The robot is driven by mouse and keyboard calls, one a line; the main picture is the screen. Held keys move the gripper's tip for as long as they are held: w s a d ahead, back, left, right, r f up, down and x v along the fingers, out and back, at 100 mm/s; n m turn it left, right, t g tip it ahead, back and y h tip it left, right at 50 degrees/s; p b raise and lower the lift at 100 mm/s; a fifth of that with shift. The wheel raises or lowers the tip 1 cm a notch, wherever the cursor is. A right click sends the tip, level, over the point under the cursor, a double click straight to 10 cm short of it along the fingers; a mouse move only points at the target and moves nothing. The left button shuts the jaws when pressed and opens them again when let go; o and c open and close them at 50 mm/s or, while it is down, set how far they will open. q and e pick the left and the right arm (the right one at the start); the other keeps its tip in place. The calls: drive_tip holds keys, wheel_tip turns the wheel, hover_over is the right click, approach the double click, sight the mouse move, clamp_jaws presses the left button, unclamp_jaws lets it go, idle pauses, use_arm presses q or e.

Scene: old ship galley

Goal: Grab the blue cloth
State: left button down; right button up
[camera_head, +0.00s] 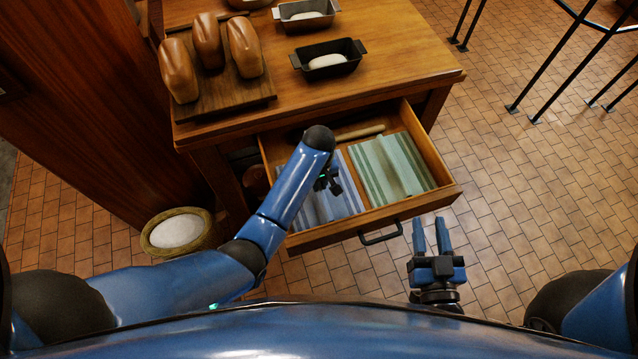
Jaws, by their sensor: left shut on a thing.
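The blue striped cloth (345,203) lies in the left part of an open wooden drawer (455,192). My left gripper (335,186) is down in the drawer at the blue cloth and is shut on it. My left arm hides part of the cloth and much of the gripper, so the exact grip is hard to see. A green striped cloth (392,168) lies in the drawer to the right of the blue one. My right gripper (431,222) is open and empty, in front of the drawer near its handle.
A rolling pin (360,132) lies at the back of the drawer. On the table (410,70) are a board (225,104) with bread loaves (244,48) and dark pans (345,50). A basket (152,243) stands on the floor at left.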

use_arm(q)
wheel_tip(320, 180, up, 20)
drive_tip(key=p, duration=0.7)
drive_tip(key=shift+f, duration=0.2)
